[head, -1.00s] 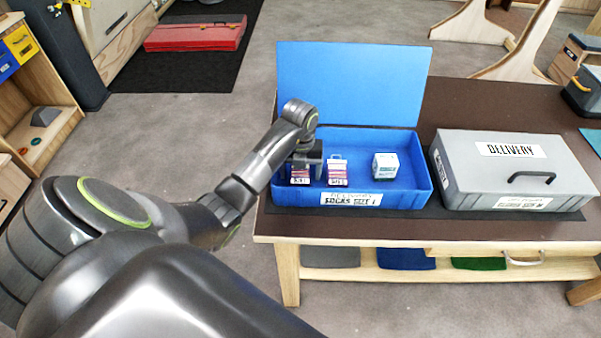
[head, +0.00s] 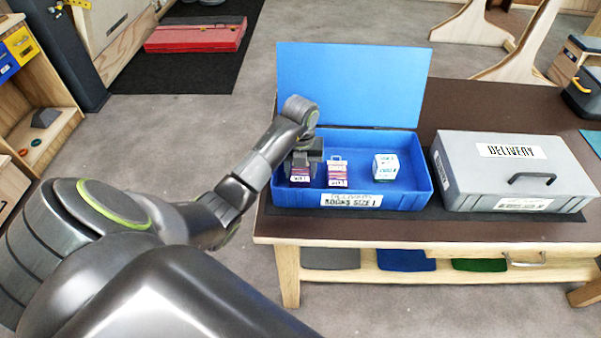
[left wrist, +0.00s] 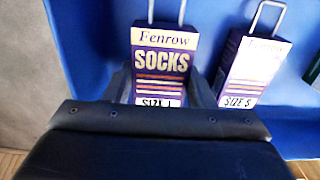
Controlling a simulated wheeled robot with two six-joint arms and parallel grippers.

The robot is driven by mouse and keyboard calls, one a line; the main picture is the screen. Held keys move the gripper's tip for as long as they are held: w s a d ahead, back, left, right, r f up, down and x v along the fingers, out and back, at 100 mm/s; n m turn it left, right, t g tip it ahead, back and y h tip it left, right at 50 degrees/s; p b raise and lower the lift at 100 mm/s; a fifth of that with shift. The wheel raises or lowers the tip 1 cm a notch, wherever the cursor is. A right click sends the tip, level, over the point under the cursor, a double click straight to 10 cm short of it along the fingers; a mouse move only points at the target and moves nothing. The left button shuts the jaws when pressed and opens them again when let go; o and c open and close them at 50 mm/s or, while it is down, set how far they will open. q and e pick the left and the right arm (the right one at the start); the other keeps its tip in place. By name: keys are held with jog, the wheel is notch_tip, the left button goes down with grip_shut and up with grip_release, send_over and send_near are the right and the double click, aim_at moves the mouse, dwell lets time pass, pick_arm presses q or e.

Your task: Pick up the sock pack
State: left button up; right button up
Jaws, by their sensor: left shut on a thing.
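My left gripper (head: 303,158) is inside the open blue box (head: 415,197), at its left end. It is shut on a purple and white sock pack (head: 300,176) with a wire hanger. In the left wrist view this sock pack (left wrist: 161,60) reads "Fenrow SOCKS" and sits between the fingers; its lower edge is hidden by my gripper. A second sock pack (head: 337,173), marked "SIZE S" in the left wrist view (left wrist: 247,70), stands just to the right, apart from the gripper. My right gripper is not in view.
A small white box (head: 385,167) stands further right in the blue box. The blue lid (head: 350,85) stands upright behind. A closed grey delivery box (head: 515,172) is to the right on the brown table (head: 470,105).

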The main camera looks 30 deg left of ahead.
aim_at(301, 169)
pick_arm(q)
notch_tip(301, 169, up, 4)
jog(key=shift+w+r, duration=0.1)
notch_tip(301, 169, up, 3)
jog(key=p, duration=0.4)
jog(key=shift+r, duration=0.1)
jog(key=shift+r+p, duration=0.65)
jog(key=shift+f+b, duration=0.3)
jog(key=shift+b, duration=0.05)
jog(key=shift+a+r, duration=0.1)
